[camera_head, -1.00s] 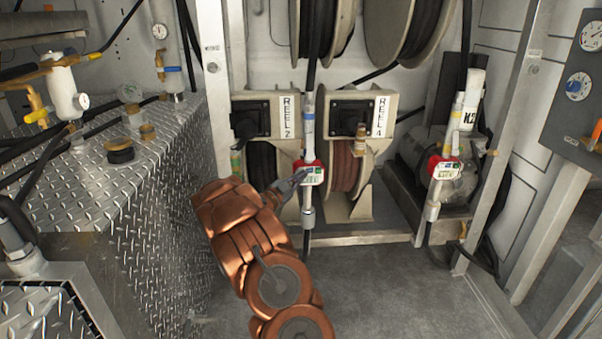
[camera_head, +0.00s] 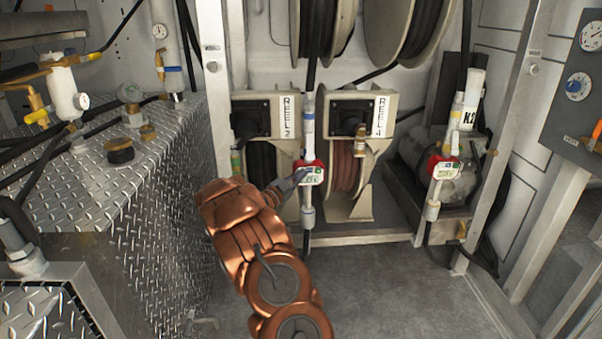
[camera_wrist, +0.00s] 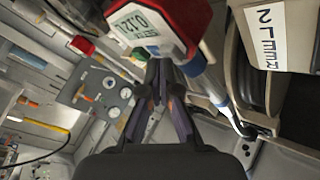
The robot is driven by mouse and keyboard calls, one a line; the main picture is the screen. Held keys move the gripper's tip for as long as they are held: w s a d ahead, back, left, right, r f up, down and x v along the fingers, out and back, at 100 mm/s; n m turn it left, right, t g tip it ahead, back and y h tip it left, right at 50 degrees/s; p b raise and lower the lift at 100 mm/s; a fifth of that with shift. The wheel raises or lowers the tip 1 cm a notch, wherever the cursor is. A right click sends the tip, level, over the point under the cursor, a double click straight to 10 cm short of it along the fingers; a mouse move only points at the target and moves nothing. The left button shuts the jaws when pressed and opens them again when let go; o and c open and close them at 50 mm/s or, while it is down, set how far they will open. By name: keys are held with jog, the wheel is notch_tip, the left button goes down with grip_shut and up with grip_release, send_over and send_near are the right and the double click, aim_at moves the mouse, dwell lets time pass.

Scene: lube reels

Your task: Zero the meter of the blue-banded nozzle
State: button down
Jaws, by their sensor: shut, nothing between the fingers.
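The blue-banded nozzle (camera_head: 308,122) hangs upright in front of the reels in the head view. Its red-cased meter (camera_head: 312,172) has a pale face with a small display. In the wrist view the meter (camera_wrist: 168,22) is large at the top, and its display shows digits that look like 0.121. My gripper (camera_head: 298,178) is shut and empty at the left side of the meter face. In the wrist view my gripper's fingertips (camera_wrist: 165,66) lie just below the meter's lower edge. I cannot tell whether they touch it.
A second nozzle with a red meter (camera_head: 442,167) and a yellow band hangs at the right. Reel 2 (camera_head: 262,115) and reel 4 (camera_head: 358,115) stand behind. A diamond-plate tank (camera_head: 160,200) is at the left, and a gauge panel (camera_head: 575,75) at the right. The floor (camera_head: 390,290) is clear.

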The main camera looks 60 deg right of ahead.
jog(key=shift+w+d, duration=0.25)
jog(key=shift+d, duration=0.1)
dwell(0.7)
jog(key=shift+s+a, duration=0.1)
jog(key=shift+a, duration=0.05)
dwell(0.5)
jog(key=shift+s+a+b, duration=0.4)
jog(key=shift+s+a, duration=0.2)
jog(key=shift+a, duration=0.15)
jog(key=s+a+b, duration=0.2)
jog(key=s+a, duration=0.1)
jog(key=shift+s+a, duration=0.1)
jog(key=shift+a, duration=0.3)
dwell(0.6)
